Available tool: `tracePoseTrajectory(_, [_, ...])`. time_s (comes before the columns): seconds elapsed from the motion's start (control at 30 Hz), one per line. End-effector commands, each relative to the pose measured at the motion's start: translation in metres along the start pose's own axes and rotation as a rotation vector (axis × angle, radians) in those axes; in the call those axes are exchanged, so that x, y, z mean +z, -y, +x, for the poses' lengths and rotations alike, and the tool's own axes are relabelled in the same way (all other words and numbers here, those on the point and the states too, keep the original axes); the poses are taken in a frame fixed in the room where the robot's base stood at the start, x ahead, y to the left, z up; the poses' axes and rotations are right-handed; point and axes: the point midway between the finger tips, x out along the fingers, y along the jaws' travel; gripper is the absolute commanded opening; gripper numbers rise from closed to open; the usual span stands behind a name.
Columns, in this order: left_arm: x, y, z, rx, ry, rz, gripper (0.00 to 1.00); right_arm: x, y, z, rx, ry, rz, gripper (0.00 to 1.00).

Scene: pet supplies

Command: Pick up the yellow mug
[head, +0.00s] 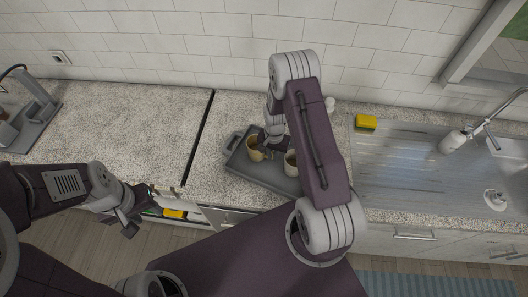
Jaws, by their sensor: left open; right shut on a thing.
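The yellow mug (253,153) is at the left part of a dark grey tray (237,164) on the counter. My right gripper (266,147) reaches down from above, just right of the mug, and is shut on it, at its right side. My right arm hides part of the tray and the grip itself is small and partly covered. I cannot tell whether the mug touches the tray. My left gripper (130,226) is open and empty, low at the left in front of the counter.
A pale mug (291,164) stands right of the yellow mug, partly behind my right arm. A yellow sponge (366,121) lies beside the sink (410,165) with its tap (490,122). A grey appliance (30,115) stands far left. The speckled counter (120,120) between is clear.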

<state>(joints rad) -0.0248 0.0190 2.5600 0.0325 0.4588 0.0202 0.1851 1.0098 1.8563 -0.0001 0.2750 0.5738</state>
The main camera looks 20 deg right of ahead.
Motion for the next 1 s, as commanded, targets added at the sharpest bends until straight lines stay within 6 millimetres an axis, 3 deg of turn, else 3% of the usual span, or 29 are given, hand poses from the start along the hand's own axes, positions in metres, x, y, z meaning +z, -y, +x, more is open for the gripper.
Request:
tracePoseTrajectory(0.17, [0.001, 0.000, 0.005, 0.000, 0.000, 0.000, 0.42, -0.001, 0.001, -0.015, -0.002, -0.004, 0.000, 0.00])
tracePoseTrajectory(0.4, [0.002, 0.000, 0.018, 0.000, 0.000, 0.000, 0.42, -0.002, 0.001, -0.067, -0.004, -0.006, 0.000, 0.00])
tracePoseTrajectory(0.6, [0.002, 0.000, 0.022, 0.000, 0.000, 0.000, 0.42, 0.000, 0.000, -0.095, -0.001, -0.002, 0.000, 0.00])
tracePoseTrajectory(1.0, [0.003, 0.001, 0.025, 0.000, 0.000, 0.000, 0.42, 0.001, 0.001, -0.098, 0.000, 0.000, -0.014, 0.00])
